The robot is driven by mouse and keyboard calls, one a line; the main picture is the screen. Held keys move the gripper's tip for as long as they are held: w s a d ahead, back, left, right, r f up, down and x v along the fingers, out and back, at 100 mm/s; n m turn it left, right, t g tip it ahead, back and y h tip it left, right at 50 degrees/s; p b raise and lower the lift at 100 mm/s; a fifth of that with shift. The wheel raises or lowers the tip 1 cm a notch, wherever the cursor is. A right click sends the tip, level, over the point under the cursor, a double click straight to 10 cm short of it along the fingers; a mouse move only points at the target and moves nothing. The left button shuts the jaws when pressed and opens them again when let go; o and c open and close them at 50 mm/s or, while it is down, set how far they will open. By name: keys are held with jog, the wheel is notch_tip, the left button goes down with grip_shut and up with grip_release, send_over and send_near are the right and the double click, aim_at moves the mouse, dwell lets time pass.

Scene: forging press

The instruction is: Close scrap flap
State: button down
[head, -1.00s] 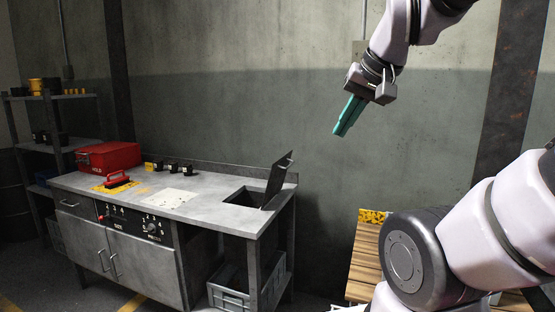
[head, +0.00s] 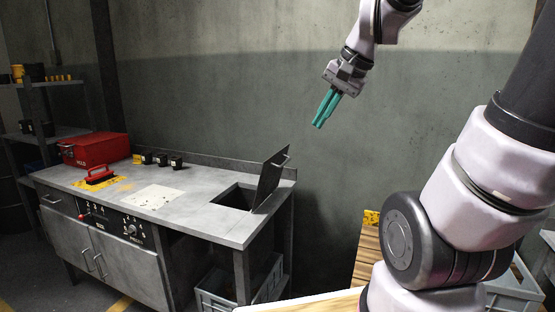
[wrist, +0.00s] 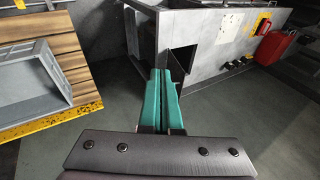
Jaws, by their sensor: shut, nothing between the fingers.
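The scrap flap (head: 271,178) is a dark metal plate with a small handle, standing up and tilted at the right end of the grey workbench (head: 105,185). It stands beside a dark square opening (head: 236,196) in the bench top. My gripper (head: 319,124) has teal fingers, is shut and empty, and hangs in the air above and right of the flap, apart from it.
A red box (head: 94,149) and several small black blocks (head: 162,160) stand on the bench. A grey crate (head: 215,285) is below the opening. A wooden pallet (head: 368,255) with a yellow edge lies to the right. The wall is behind the bench.

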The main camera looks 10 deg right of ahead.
jog(key=w+d+f+m+t+y, duration=0.1)
jog(key=w+d+f+m+y, duration=0.2)
jog(key=w+f+m, duration=0.7)
jog(key=w+d+f+m+y, duration=0.3)
jog(key=w+f+m, duration=0.4)
jog(key=w, duration=0.7)
send_near(266, 164)
jog(key=shift+t, duration=0.3)
jog(key=x, duration=0.2)
jog(key=f+x, duration=0.1)
jog(key=x, duration=0.2)
jog(key=shift+d, duration=0.1)
jog(key=shift+w+a+r, duration=0.1)
jog(key=shift+w+a, duration=0.1)
jog(key=shift+a, duration=0.1)
jog(key=shift+a, duration=0.1)
